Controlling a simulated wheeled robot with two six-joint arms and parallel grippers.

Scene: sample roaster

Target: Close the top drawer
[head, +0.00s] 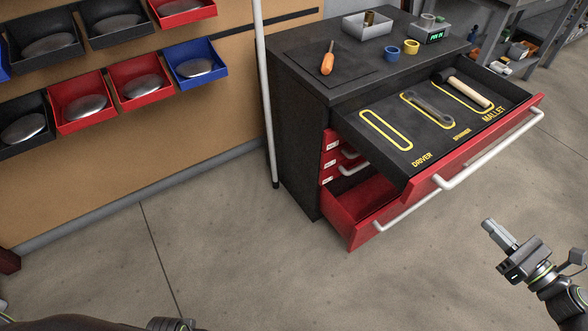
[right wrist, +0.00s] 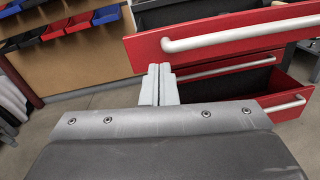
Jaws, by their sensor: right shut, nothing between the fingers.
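The black cabinet (head: 297,130) has its top drawer (head: 468,156) pulled far out. The drawer has a red front and a white bar handle (head: 490,151). Its dark insert has yellow outlines; a mallet (head: 468,90) and a grey spanner (head: 428,108) lie in theirs, and the driver outline is empty. My right gripper (head: 488,224) is shut and empty, out in front of the drawer and apart from it. In the right wrist view the closed fingertips (right wrist: 159,68) appear below the left part of the red drawer front (right wrist: 225,53). My left gripper is not seen.
A lower drawer (head: 365,232) also stands open, less far out. An orange screwdriver (head: 327,62), a metal tray (head: 366,26), tape rolls and a small green-display device (head: 433,36) are on the cabinet top. Wall bins hang at left. The floor ahead is clear.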

